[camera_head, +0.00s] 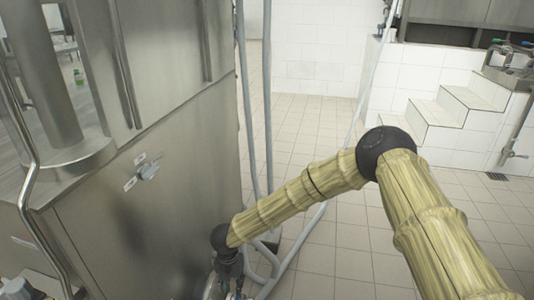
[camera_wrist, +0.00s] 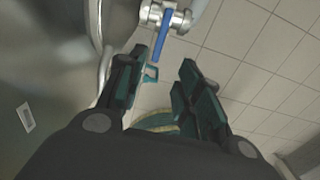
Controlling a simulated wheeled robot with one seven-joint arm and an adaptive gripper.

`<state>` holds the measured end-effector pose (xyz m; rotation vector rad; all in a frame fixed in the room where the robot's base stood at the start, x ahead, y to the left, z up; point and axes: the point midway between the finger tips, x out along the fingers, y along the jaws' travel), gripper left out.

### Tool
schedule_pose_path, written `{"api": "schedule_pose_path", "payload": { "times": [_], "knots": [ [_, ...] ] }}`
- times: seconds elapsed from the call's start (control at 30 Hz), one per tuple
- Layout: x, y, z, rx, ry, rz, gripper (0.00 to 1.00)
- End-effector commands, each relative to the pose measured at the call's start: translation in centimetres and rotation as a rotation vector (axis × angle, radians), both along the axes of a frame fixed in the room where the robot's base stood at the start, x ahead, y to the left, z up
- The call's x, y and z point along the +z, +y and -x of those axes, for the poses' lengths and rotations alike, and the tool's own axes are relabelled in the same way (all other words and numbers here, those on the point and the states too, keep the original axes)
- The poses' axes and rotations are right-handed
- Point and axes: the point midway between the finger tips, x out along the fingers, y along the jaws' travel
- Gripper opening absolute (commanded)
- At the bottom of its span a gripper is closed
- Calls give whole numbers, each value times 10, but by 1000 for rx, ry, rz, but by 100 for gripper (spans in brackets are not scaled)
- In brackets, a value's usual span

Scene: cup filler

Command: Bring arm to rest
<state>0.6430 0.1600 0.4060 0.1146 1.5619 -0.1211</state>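My gripper (camera_wrist: 163,60) is open in the wrist view, with its two dark fingers spread apart and nothing held between them. In the head view my arm, in a bamboo-like cover, reaches from the right and bends down to the bottom middle. There the gripper is small and partly cut off by the lower edge, close beside the steel machine (camera_head: 150,210).
A metal valve with a blue handle (camera_wrist: 150,38) lies just beyond the fingertips in the wrist view. Grey hoses (camera_head: 268,110) run down beside the machine. White tiled steps (camera_head: 440,110) stand at the back right. The tiled floor (camera_head: 335,250) is mostly clear.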

Motion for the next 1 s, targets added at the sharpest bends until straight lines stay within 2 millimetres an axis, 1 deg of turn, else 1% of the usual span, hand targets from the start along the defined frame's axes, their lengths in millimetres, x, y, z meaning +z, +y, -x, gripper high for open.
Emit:
{"api": "schedule_pose_path", "payload": {
  "times": [0.07, 0.17, 0.27, 0.3, 0.37, 0.4, 0.47, 0.5, 0.57, 0.6, 0.67, 0.7, 0.77, 0.8, 0.87, 1.0],
  "knots": [
    [-9, -12, 4, 67, -12, 19, 35],
    [-28, -40, 13, 242, -42, 66, 35],
    [-50, -77, 27, 494, -70, 130, 35],
    [-59, -93, 33, 604, -77, 155, 35],
    [-71, -116, 43, 768, -84, 191, 35],
    [-77, -131, 50, 878, -85, 213, 35],
    [-87, -153, 62, 1042, -84, 242, 35],
    [-93, -168, 70, 1152, -80, 260, 35],
    [-100, -189, 84, 1316, -70, 282, 35],
    [-104, -203, 93, 1425, -61, 295, 35],
    [-109, -222, 108, 1590, -48, 308, 35],
    [-112, -235, 119, 1698, -37, 314, 35],
    [-115, -254, 137, 1859, -20, 317, 35],
    [-117, -266, 149, 1967, -8, 314, 35],
    [-118, -284, 168, 2128, 9, 306, 35],
    [-115, -321, 215, 2487, 40, 260, 35]
  ]
}}
